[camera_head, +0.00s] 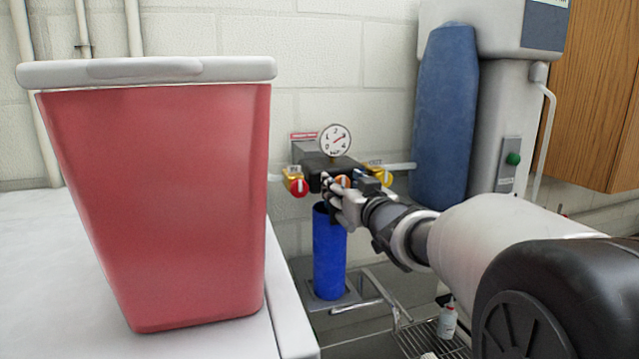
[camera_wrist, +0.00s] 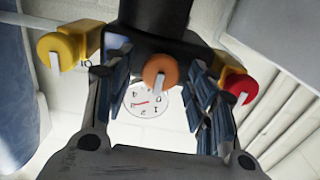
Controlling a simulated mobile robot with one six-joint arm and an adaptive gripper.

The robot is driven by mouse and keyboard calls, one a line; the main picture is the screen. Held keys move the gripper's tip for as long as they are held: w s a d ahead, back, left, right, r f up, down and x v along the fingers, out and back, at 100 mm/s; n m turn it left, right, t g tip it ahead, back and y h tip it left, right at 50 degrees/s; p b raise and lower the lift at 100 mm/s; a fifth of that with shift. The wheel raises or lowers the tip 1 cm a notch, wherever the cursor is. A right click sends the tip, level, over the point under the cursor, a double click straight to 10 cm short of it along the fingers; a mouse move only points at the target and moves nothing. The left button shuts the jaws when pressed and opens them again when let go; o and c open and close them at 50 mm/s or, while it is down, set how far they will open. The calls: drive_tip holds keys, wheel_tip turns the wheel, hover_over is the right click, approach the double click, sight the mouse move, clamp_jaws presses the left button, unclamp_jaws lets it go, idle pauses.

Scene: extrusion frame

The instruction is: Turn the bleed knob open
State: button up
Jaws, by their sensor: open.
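An orange round knob (camera_wrist: 160,72) with a light grey bar sits on the dark filter head (camera_head: 318,165); it is the likely bleed knob, though I can read no label for it. It shows partly in the head view (camera_head: 343,181), behind my gripper. My gripper (camera_head: 335,192) is open in front of the filter head. In the wrist view its two blue-padded fingers stand on either side of the orange knob, with gaps visible on both sides. I cannot tell how deep the knob sits between them.
A red knob (camera_head: 299,187) and a yellow knob (camera_head: 385,179) flank the filter head. A round gauge (camera_head: 335,140) stands above, and a blue filter housing (camera_head: 329,255) hangs below. A large red bin (camera_head: 160,200) stands on the white surface at left.

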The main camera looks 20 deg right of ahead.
drive_tip(key=shift+s, duration=0.1)
drive_tip(key=shift+c, duration=0.4)
drive_tip(key=c, duration=1)
drive_tip(key=shift+o, duration=0.2)
drive_tip(key=shift+n+b, duration=0.3)
drive_tip(key=n+b, duration=0.2)
drive_tip(key=n, duration=0.1)
drive_tip(key=shift+f+n+b, duration=0.1)
drive_tip(key=shift+n+b, duration=0.2)
drive_tip(key=shift+b, duration=0.05)
drive_tip(key=n+b, duration=0.2)
drive_tip(key=n, duration=0.2)
drive_tip(key=shift+a+b, duration=0.1)
drive_tip(key=shift+b, duration=0.2)
drive_tip(key=n+b, duration=0.2)
drive_tip(key=n, duration=0.3)
drive_tip(key=shift+f+n+b, duration=0.1)
drive_tip(key=shift+n+b, duration=0.25)
drive_tip(key=shift+n, duration=0.05)
drive_tip(key=shift+n+b, duration=0.8)
drive_tip(key=shift+n, duration=1.1)
